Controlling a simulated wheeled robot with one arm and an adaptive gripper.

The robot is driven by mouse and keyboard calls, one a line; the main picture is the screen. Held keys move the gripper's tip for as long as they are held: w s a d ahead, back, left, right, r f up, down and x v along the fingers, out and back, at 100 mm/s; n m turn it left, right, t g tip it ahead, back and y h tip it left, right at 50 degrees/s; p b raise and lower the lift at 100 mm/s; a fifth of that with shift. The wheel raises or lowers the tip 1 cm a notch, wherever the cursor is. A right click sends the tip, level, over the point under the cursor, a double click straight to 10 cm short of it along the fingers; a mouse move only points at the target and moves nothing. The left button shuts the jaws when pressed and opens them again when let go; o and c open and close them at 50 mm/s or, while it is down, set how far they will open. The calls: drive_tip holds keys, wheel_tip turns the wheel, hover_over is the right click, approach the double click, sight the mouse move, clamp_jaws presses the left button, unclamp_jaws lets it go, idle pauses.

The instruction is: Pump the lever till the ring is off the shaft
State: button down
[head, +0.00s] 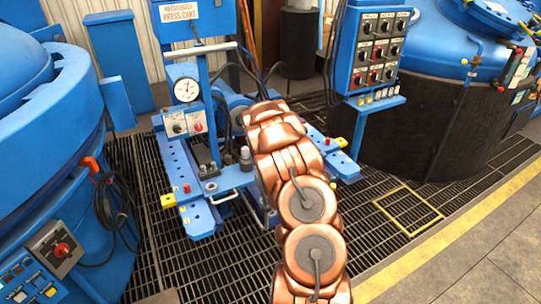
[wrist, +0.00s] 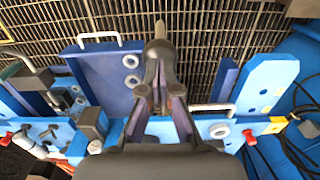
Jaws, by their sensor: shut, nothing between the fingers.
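The blue press cart (head: 178,158) stands in the middle of the head view, with a white gauge (head: 186,89) on its post. A small dark block with a fitting (head: 208,171) and a grey upright cylinder (head: 246,158) sit on its deck. My copper arm covers the cart's right middle, and my gripper is hidden there. In the wrist view my gripper (wrist: 160,62) is shut and empty above the cart. A dark rounded knob with a grey tip (wrist: 160,28) shows at the fingertips; I cannot tell whether it is the lever or whether they touch. I cannot make out the ring or shaft.
A blue control panel (head: 377,50) with several knobs stands to the right of the cart. Large blue furnace vessels stand left (head: 40,130) and right (head: 440,45). A red-handled cable (head: 92,165) hangs at left. Grating floor (head: 370,225) is open at lower right.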

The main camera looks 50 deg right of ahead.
wheel_tip(320, 180, down, 11)
drive_tip(key=s+a+b, duration=0.1)
drive_tip(key=s+b, duration=0.1)
drive_tip(key=b, duration=0.2)
drive_tip(key=r, duration=0.3)
drive_tip(key=w+r, duration=0.1)
drive_tip(key=r, duration=0.3)
drive_tip(key=w+d+r, duration=0.1)
drive_tip(key=r, duration=0.2)
drive_tip(key=shift+r, duration=0.45)
drive_tip(key=shift+r+p, duration=0.35)
drive_tip(key=shift+r, duration=2.1)
